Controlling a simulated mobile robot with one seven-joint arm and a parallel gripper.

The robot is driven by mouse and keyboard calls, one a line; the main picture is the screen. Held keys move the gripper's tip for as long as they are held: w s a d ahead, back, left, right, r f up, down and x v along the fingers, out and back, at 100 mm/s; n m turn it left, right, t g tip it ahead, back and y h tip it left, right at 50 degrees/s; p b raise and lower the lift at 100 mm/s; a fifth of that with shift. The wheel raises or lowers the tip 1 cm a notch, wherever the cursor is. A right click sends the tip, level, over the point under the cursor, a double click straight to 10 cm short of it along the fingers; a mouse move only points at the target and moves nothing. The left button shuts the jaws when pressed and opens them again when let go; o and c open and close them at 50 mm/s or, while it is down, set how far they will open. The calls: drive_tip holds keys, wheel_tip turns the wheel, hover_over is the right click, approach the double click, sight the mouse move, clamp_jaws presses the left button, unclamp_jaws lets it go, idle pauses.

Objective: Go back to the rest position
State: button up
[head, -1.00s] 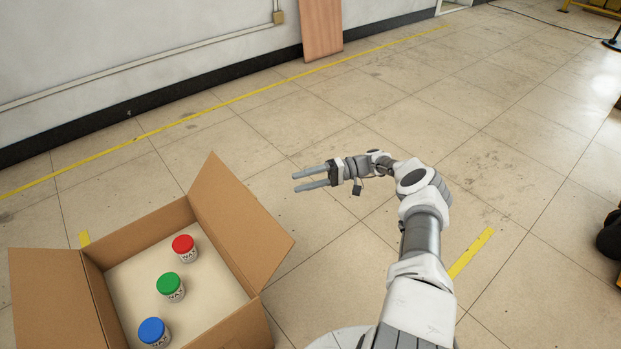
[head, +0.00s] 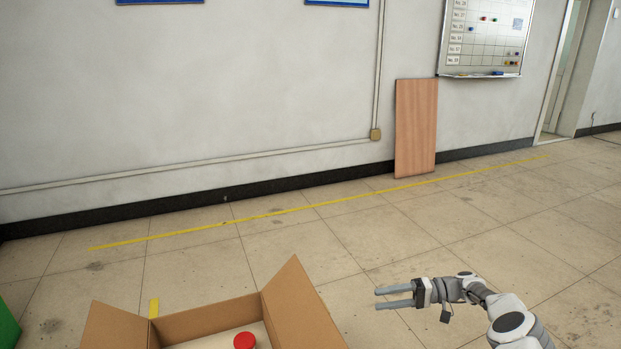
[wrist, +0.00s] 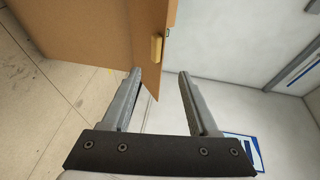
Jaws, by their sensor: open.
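My gripper (head: 394,297) is open and empty in the head view, low and right of centre, with its fingers pointing left. It is to the right of the open cardboard box (head: 212,318) and apart from it. In the wrist view my gripper (wrist: 158,75) shows two separated fingers with nothing between them. A brown panel-like surface with a small tan block on it lies beyond the fingers there.
A red-lidded jar (head: 244,341) stands in the box; the box's lower part is cut off. A green object (head: 8,325) is at the left edge. The floor beyond is clear.

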drive_tip(key=s+a+r+n+g+h, duration=0.1)
drive_tip(key=s+a+r+h, duration=0.25)
drive_tip(key=r, duration=0.35)
drive_tip(key=s+a+r+n+g+h, duration=0.1)
drive_tip(key=s+a+r+h, duration=0.1)
drive_tip(key=a+r+h, duration=0.4)
drive_tip(key=s+a+r+g+h, duration=0.1)
drive_tip(key=s+a+r+h, duration=0.2)
drive_tip(key=r, duration=0.5)
drive_tip(key=s+d+r+m+t+h, duration=0.15)
drive_tip(key=s+r+t, duration=0.3)
drive_tip(key=s, duration=0.85)
drive_tip(key=s+r+m+t+h, duration=0.15)
drive_tip(key=s+r+t, duration=0.3)
drive_tip(key=s, duration=0.75)
wheel_tip(320, 180, up, 28)
drive_tip(key=n+g+p, duration=0.1)
drive_tip(key=p, duration=2.6)
drive_tip(key=shift+s+d+h+p, duration=0.2)
drive_tip(key=shift+s+h+p, duration=0.05)
drive_tip(key=shift+h+p, duration=0.2)
drive_tip(key=shift+f, duration=0.1)
drive_tip(key=shift+c, duration=0.8)
